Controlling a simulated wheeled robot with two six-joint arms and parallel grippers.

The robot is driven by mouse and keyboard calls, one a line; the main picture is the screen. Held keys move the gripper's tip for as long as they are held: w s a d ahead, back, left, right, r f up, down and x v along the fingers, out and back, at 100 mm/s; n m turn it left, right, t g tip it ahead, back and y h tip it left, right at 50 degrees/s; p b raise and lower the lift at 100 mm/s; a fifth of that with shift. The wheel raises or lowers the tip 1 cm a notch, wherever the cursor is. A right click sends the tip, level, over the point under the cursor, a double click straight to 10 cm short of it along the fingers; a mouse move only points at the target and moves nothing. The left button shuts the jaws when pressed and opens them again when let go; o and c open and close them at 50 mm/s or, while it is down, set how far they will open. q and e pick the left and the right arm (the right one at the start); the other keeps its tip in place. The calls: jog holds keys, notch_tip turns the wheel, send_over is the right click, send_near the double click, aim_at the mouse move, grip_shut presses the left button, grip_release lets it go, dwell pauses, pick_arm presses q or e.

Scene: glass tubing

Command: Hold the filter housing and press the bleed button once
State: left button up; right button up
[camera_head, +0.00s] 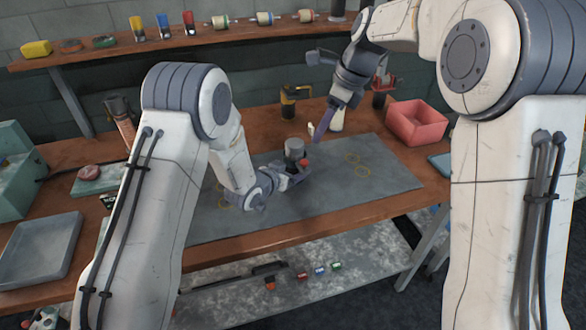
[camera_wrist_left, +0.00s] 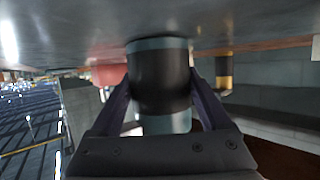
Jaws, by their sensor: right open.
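The filter housing (camera_head: 295,149), a grey cylinder, stands upright on the grey mat in the head view. The red bleed button (camera_head: 305,162) shows at its front right. In the left wrist view, which is upside down, the housing (camera_wrist_left: 160,80) is a dark cylinder with teal-grey bands. My left gripper (camera_head: 294,174) has a finger on each side of it, the fingertips (camera_wrist_left: 160,88) appearing to touch its sides. My right gripper (camera_head: 318,136) is open and empty, its purple fingers pointing down, above and behind the housing to the right. The button does not show in the left wrist view.
A red bin (camera_head: 417,122) stands at the right of the workbench. A black and yellow item (camera_head: 289,102) and a white bottle (camera_head: 337,121) stand behind the grey mat (camera_head: 385,182). A grey tray (camera_head: 38,252) lies at left. The mat's right side is clear.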

aim_at(304, 161)
pick_arm(q)
jog(key=shift+c, duration=1.2)
pick_arm(e)
jog(key=shift+c, duration=0.9)
jog(key=shift+a, duration=0.1)
jog(key=c, duration=0.5)
jog(key=shift+w+a+f+n+g+h, duration=0.1)
jog(key=shift+a+n+g+h, duration=0.2)
jog(key=shift+a, duration=0.05)
grip_shut()
jog(key=shift+w+a+f+n+g+h, duration=0.2)
jog(key=shift+a+f+h, duration=0.35)
jog(key=shift+f, duration=0.55)
jog(key=shift+w+a+f+n+g+h, duration=0.15)
jog(key=shift+a+f+h, duration=0.35)
jog(key=shift+f, duration=0.55)
jog(key=shift+w+a+f+n+g+h, duration=0.1)
jog(key=shift+w+a+f+n+h, duration=0.3)
jog(key=shift+f, duration=0.7)
pick_arm(q)
jog(key=shift+r, duration=0.1)
pick_arm(e)
jog(key=shift+s, duration=0.2)
